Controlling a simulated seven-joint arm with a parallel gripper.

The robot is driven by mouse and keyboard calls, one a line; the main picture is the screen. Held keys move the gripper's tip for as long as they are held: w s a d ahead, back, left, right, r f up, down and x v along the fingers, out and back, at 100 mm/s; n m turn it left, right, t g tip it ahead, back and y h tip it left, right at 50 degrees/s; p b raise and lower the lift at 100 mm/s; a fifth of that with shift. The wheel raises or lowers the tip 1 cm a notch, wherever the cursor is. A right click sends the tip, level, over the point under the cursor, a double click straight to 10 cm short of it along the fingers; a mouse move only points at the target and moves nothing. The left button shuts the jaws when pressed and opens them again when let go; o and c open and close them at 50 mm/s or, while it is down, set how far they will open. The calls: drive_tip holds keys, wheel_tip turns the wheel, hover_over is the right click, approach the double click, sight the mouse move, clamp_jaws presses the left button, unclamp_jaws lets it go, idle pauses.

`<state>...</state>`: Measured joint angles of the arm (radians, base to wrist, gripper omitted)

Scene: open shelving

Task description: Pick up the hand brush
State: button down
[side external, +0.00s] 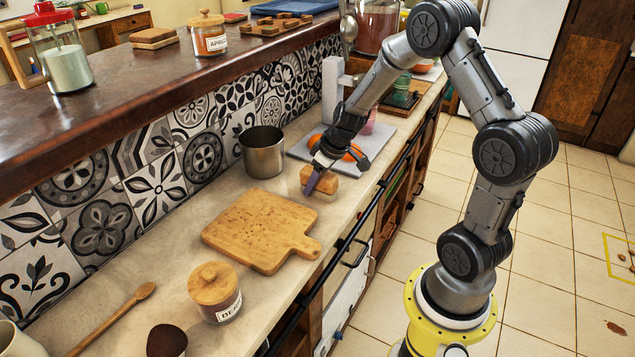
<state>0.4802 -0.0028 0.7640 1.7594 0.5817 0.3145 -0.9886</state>
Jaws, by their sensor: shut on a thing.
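The hand brush (326,182) is a small block with a tan wooden top and a paler lower part. It is on or just above the light counter, beyond the cutting board's handle; I cannot tell whether it touches the counter. My gripper (313,179) points down at its left end and is shut on it. One dark purple finger shows on the near side; the other finger is hidden. A similar wooden block with a pale underside (154,38) lies on the raised dark ledge.
A wooden cutting board (258,232) lies nearer, with a metal pot (262,152) behind it. A grey board (376,150) with orange items is just beyond the brush. A lidded jar (215,292) and wooden spoon (115,316) are in front. The tiled wall bounds the counter's left.

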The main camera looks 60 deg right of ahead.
drive_tip(key=shift+r, duration=0.15)
drive_tip(key=shift+r, duration=0.25)
wheel_tip(320, 180, up, 3)
drive_tip(key=shift+w+f, duration=0.1)
drive_tip(key=s+r, duration=0.1)
drive_tip(key=r, duration=0.1)
drive_tip(key=s+a+r, duration=0.1)
drive_tip(key=s+r, duration=0.2)
drive_tip(key=r, duration=0.1)
drive_tip(key=shift+s+a, duration=0.3)
drive_tip(key=shift+a, duration=0.1)
drive_tip(key=s+a+r, duration=0.3)
drive_tip(key=s+r, duration=0.1)
drive_tip(key=s, duration=0.4)
drive_tip(key=shift+s+a, duration=0.25)
drive_tip(key=shift+s, duration=0.05)
drive_tip(key=c, duration=1)
unclamp_jaws()
drive_tip(key=c, duration=0.5)
